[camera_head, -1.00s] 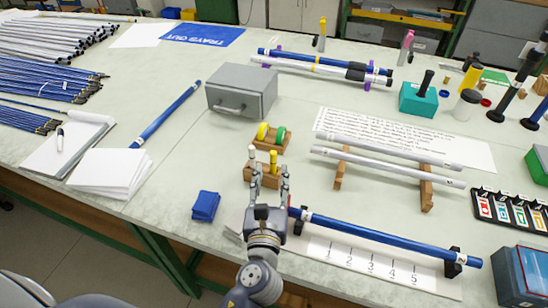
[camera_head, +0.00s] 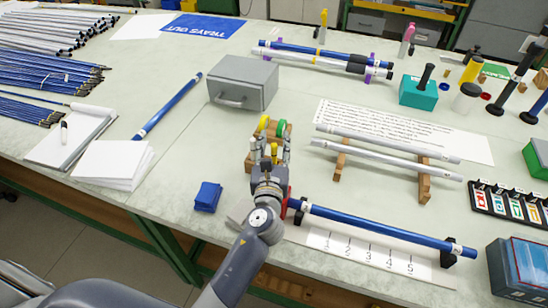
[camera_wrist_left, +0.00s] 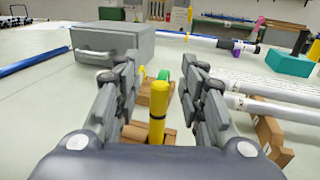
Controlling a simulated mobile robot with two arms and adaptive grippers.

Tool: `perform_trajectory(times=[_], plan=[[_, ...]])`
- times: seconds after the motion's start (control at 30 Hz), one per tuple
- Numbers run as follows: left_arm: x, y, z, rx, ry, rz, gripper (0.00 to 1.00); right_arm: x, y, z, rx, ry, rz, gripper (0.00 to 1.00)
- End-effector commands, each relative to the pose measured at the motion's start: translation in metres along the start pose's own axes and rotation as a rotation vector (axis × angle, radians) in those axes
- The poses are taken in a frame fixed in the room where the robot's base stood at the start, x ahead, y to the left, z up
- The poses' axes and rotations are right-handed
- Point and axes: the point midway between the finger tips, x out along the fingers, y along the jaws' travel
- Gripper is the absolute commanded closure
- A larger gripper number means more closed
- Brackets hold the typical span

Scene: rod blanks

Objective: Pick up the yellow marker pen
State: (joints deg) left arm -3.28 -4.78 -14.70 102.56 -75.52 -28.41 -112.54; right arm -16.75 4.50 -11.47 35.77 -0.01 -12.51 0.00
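The yellow marker pen (camera_wrist_left: 158,112) stands upright at a small wooden block (camera_wrist_left: 146,134) in the left wrist view. In the head view its yellow end (camera_head: 274,150) shows between the fingers of my left gripper (camera_head: 271,147). In the left wrist view my left gripper (camera_wrist_left: 163,78) is open, with one finger on each side of the pen. I see gaps between the pen and both fingers. The pen's lower end is hidden behind the gripper body. My right gripper is not in view.
A wooden holder with yellow and green tape rolls (camera_head: 281,128) is just behind the pen. A grey box (camera_head: 243,82) stands to the left. White rods on wooden supports (camera_head: 388,160) lie to the right.

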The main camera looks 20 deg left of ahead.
Motion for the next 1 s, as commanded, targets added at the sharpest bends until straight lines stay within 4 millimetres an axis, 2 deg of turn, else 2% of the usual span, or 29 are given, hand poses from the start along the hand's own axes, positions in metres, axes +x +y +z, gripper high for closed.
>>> perform_trajectory(times=[0.07, 0.23, 0.57, 0.67, 1.0], plan=[[0.0, 0.0, 0.0, 0.0, 0.0, 0.0, 0.63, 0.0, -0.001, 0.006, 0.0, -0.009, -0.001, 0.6], [-0.001, 0.0, 0.0, 0.0, 0.001, 0.0, 0.99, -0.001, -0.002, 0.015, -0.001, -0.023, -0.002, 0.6], [-0.001, 0.0, 0.0, 0.0, 0.001, 0.0, 1.0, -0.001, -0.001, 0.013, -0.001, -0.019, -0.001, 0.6], [-0.001, 0.0, 0.007, -0.001, 0.0, 0.0, 1.0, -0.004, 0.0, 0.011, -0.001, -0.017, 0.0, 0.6], [0.0, 0.0, 0.073, -0.001, -0.004, -0.001, 1.0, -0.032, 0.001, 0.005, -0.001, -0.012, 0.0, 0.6]])
